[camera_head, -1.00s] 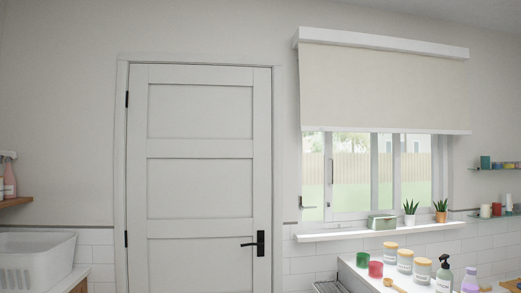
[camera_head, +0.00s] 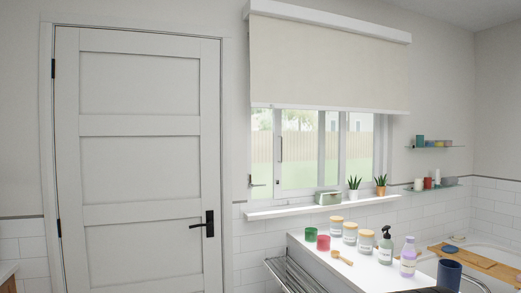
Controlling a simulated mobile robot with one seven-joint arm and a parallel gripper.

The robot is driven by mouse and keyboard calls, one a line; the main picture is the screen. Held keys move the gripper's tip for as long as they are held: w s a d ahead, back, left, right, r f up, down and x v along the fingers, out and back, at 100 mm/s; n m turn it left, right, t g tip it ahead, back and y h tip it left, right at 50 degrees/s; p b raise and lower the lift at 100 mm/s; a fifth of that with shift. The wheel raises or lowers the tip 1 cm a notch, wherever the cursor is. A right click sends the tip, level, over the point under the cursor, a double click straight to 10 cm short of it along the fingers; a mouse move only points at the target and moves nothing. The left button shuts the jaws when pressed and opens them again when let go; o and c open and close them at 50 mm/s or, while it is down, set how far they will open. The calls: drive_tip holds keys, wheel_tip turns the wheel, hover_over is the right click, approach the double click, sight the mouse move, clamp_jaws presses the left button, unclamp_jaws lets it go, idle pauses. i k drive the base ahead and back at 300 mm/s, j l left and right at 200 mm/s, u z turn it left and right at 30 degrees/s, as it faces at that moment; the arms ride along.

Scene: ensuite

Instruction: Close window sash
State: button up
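The window (camera_head: 318,150) is in the middle of the head view, below a cream roller blind (camera_head: 328,66) that covers its upper part. Its white-framed sash (camera_head: 281,152) has a dark upright handle, and a small lever handle (camera_head: 257,185) sits at the lower left of the frame. I cannot tell how far the sash stands open. My gripper is not in view.
A sill ledge (camera_head: 268,213) under the window holds a small box (camera_head: 327,197) and two potted plants. Below it, a white counter (camera_head: 345,268) carries jars, cups and bottles. A towel rail (camera_head: 292,274) is at its left, a bathtub (camera_head: 495,254) at right. A closed-looking door (camera_head: 138,160) stands left.

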sight(278, 193)
drive_tip(key=i+j+z, duration=0.2)
drive_tip(key=z, duration=0.2)
drive_tip(key=i+j+z, duration=0.55)
drive_tip(key=j, duration=0.2)
drive_tip(key=i+j+z, duration=0.15)
drive_tip(key=j, duration=0.2)
drive_tip(key=i+j, duration=0.15)
drive_tip(key=j, duration=0.25)
drive_tip(key=i+j+z, duration=0.1)
drive_tip(key=j, duration=0.25)
drive_tip(key=i+j, duration=0.15)
drive_tip(key=j, duration=0.25)
drive_tip(key=i+j+z, duration=0.1)
drive_tip(key=j, duration=0.3)
